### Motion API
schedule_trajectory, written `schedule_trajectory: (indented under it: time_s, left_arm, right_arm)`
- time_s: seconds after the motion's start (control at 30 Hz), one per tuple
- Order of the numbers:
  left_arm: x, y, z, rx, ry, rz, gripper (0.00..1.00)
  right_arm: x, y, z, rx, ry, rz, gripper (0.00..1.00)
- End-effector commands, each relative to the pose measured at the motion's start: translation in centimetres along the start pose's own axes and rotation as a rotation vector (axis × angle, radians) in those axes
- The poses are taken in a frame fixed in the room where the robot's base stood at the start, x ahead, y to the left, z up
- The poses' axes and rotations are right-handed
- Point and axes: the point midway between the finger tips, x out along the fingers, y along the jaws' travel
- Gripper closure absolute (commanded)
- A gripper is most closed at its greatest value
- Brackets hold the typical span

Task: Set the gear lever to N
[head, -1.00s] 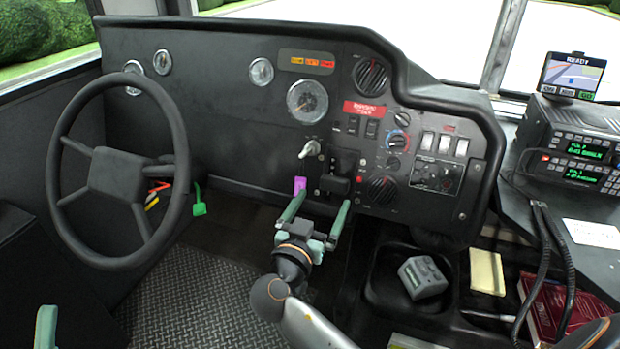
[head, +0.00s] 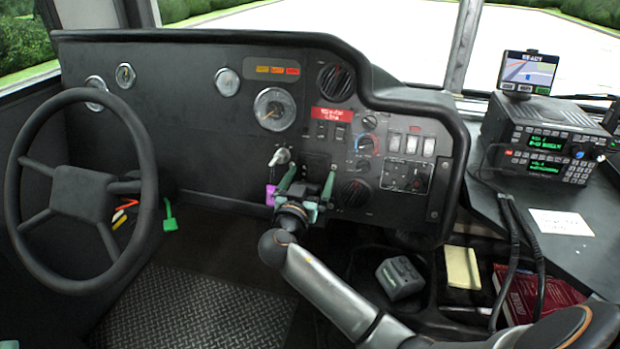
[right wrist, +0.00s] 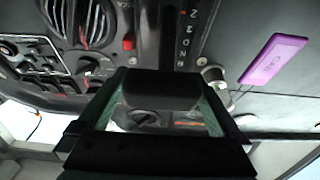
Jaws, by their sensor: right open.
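The gear lever's black knob (right wrist: 160,90) shows in the right wrist view between the two green fingers of my right gripper (right wrist: 163,100). The gear panel (right wrist: 186,40) bears a column of small letters running toward the knob; which letter the lever stands at cannot be told. In the head view my open right gripper (head: 308,180) reaches up to the dash, one finger on each side of the knob, which it largely hides. Contact with the knob cannot be made out. Only a green sliver of my left gripper (head: 8,344) shows at the bottom left corner.
A key with a purple tag (head: 270,195) hangs just left of my right gripper. The steering wheel (head: 80,190) stands further left. A red button (right wrist: 128,42) and dials lie beside the gear panel. A radio stack (head: 545,140) sits on the right shelf.

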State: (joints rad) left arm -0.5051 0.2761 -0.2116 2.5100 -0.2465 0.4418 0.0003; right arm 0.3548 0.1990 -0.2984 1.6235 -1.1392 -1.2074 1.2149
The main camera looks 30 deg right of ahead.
Motion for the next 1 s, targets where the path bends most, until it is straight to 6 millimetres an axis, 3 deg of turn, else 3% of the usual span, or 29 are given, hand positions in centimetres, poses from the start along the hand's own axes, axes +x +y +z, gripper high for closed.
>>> schedule_trajectory:
  time_s: [0.07, 0.9, 1.0]
  left_arm:
    - [0.0, 0.01, 0.0, -0.001, 0.0, 0.0, 0.53]
    - [0.0, 0.04, -0.01, 0.0, 0.001, 0.003, 0.53]
    - [-0.01, 0.04, 0.0, 0.001, 0.001, 0.003, 0.53]
  right_arm:
    - [-0.01, 0.01, 0.0, 0.0, 0.0, 0.0, 0.0]
    - [-0.07, 0.01, 0.05, -0.001, -0.001, 0.001, 0.94]
    - [-0.07, 0.01, 0.05, -0.001, -0.001, 0.001, 1.0]
